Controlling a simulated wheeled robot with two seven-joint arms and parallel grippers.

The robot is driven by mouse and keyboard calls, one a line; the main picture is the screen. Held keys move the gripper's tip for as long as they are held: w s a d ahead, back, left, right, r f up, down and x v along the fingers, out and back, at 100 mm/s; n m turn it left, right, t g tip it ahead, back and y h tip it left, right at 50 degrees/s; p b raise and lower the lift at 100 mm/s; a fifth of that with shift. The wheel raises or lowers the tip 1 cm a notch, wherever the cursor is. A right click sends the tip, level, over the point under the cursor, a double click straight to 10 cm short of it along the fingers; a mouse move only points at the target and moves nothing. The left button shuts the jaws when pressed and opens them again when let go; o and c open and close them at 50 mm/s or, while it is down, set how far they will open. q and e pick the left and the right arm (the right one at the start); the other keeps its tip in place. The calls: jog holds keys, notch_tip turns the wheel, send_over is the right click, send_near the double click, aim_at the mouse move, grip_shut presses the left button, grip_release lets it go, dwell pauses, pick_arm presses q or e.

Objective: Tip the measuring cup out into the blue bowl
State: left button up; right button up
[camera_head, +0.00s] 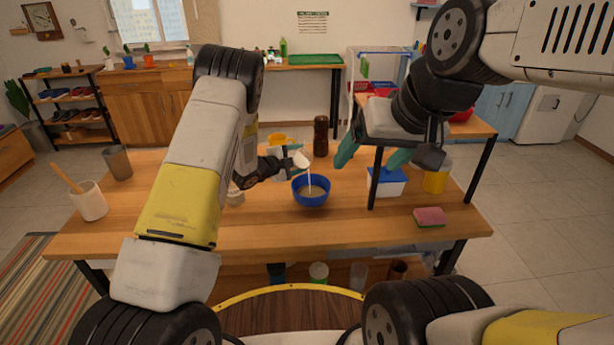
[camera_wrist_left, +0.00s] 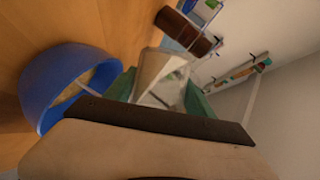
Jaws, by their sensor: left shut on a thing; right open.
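The blue bowl (camera_head: 311,198) stands upright on the wooden table, with pale contents inside; it also shows at the left of the left wrist view (camera_wrist_left: 35,88). My left gripper (camera_head: 290,161) is shut on the white measuring cup (camera_head: 302,158), which is tilted above the bowl's back rim. A thin pale streak runs from the cup down into the bowl. In the left wrist view the cup (camera_wrist_left: 158,75) sits between the green fingers; its inside is unclear. My right gripper (camera_head: 371,157) is open and empty, right of the bowl, with teal fingers spread.
A dark brown mill (camera_head: 320,135) stands behind the bowl. A white-and-blue box (camera_head: 388,188), a yellow container (camera_head: 435,180) and a pink sponge (camera_head: 430,215) are at the right, near a raised shelf's black leg (camera_head: 375,180). A utensil crock (camera_head: 89,202) and grey tumbler (camera_head: 117,162) stand left.

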aim_at(309, 154)
pick_arm(q)
jog(key=shift+s+d+r+m+t+p, duration=0.15)
jog(key=shift+r+m+t+p, duration=0.2)
jog(key=shift+m+p, duration=0.3)
dwell(0.9)
jog(key=shift+s+d+r+m+t+p, duration=0.15)
jog(key=shift+s+d+m+t+p, duration=0.1)
jog(key=shift+s+m, duration=0.15)
jog(key=shift+s+d+r+m+t+p, duration=0.15)
jog(key=shift+s+m+t, duration=0.1)
jog(key=shift+s, duration=0.2)
dwell(0.7)
jog(key=shift+s+d+r+m+t+p, duration=0.15)
jog(key=shift+m+t+p, duration=0.15)
jog(key=shift+m, duration=0.2)
jog(key=shift+s+r+m+t+p, duration=0.15)
jog(key=shift+m+p, duration=0.1)
jog(key=shift+m, duration=0.25)
dwell(1.0)
jog(key=shift+w, duration=0.1)
jog(key=w+n, duration=0.1)
jog(key=w+a+f+n+g, duration=0.1)
jog(key=shift+n, duration=0.4)
jog(key=shift+w+a+f+g, duration=0.1)
jog(key=shift+w+f+g, duration=0.05)
jog(key=shift+g, duration=0.25)
jog(key=shift+n, duration=0.4)
